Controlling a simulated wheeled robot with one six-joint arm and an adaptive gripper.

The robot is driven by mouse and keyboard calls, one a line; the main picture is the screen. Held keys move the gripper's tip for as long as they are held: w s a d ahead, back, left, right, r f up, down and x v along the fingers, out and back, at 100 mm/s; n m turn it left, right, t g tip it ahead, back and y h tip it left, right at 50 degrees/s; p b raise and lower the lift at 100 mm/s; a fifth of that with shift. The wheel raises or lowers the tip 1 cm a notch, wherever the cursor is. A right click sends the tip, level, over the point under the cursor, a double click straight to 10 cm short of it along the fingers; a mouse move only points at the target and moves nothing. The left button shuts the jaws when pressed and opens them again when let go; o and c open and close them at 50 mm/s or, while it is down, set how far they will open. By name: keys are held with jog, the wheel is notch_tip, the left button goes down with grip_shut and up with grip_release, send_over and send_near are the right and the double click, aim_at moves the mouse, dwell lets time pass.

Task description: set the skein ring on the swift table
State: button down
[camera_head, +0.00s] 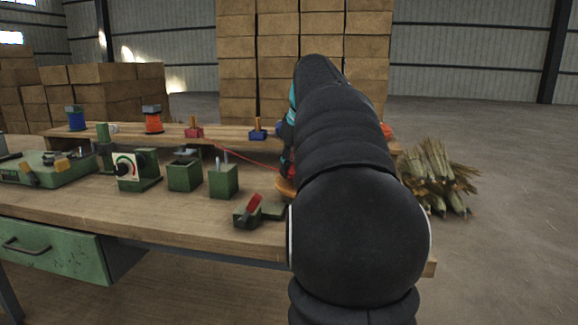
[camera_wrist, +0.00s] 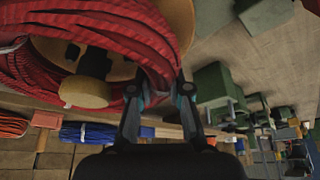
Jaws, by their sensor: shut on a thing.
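The red skein ring (camera_wrist: 118,28) fills the upper left of the wrist view, a thick loop of yarn. My gripper (camera_wrist: 163,92) is shut on one side of the loop, with strands between its fingertips. The wooden swift table (camera_wrist: 118,68) shows inside the loop, with a rounded wooden peg (camera_wrist: 88,90) and a dark knob. The loop lies around these parts; whether it rests on the disc I cannot tell. In the head view my arm hides the gripper and most of the ring; only an edge of the swift table (camera_head: 285,188) shows.
The workbench (camera_head: 160,200) holds green fixtures, including a dial box (camera_head: 138,170) and a red-handled block (camera_head: 249,210) near the swift. A raised shelf behind carries blue (camera_head: 76,119) and orange (camera_head: 153,120) spools. Broom straw (camera_head: 440,180) lies to the right.

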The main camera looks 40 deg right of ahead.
jog(key=shift+f+b, duration=0.4)
jog(key=shift+f, duration=0.15)
jog(key=c, duration=1.4)
grip_release()
jog(key=shift+r, duration=0.1)
jog(key=shift+p+v, duration=1.15)
jog(key=shift+v, duration=4.25)
